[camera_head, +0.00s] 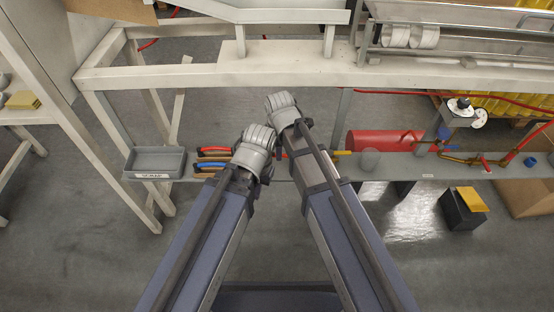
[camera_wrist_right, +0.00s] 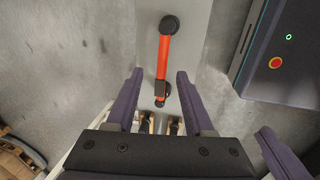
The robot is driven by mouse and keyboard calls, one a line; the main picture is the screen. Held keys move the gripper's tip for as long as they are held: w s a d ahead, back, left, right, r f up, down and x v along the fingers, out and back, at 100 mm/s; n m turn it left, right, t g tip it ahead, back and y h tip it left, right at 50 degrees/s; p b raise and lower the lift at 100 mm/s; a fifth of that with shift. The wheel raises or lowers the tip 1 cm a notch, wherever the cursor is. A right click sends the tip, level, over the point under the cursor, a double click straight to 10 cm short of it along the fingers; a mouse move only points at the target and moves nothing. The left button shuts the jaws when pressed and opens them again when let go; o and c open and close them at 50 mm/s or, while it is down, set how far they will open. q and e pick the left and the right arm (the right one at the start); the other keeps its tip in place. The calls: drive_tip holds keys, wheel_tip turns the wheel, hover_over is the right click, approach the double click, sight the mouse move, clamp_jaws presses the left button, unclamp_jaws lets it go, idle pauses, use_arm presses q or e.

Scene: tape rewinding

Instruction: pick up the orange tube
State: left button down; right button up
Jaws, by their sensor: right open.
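In the right wrist view, the orange tube (camera_wrist_right: 163,58) lies lengthwise on a narrow grey shelf (camera_wrist_right: 197,20). It has a round black cap at its far end and dark fittings at its near end. My right gripper (camera_wrist_right: 158,72) is open, with one purple finger on each side of the tube's near part. No contact with the tube shows, and the height gap cannot be told. In the head view, my right gripper (camera_head: 283,103) is over the shelf and its arm covers the part where the tube may lie. My left gripper (camera_head: 254,145) is just left of it; its jaws are hidden.
A grey tray marked SCRAP (camera_head: 155,160) and several hand tools (camera_head: 212,163) lie on the shelf to the left. A white frame beam (camera_head: 290,67) runs across the back. My two grippers are close together.

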drive_tip(key=f+b, duration=0.2)
drive_tip(key=f, duration=0.1)
drive_tip(key=f+b, duration=0.1)
drive_tip(key=b, duration=0.1)
drive_tip(key=shift+w+a+f, duration=0.15)
drive_tip(key=shift+w+f, duration=0.15)
drive_tip(key=shift+f, duration=0.05)
drive_tip(key=shift+r, duration=0.1)
clamp_jaws()
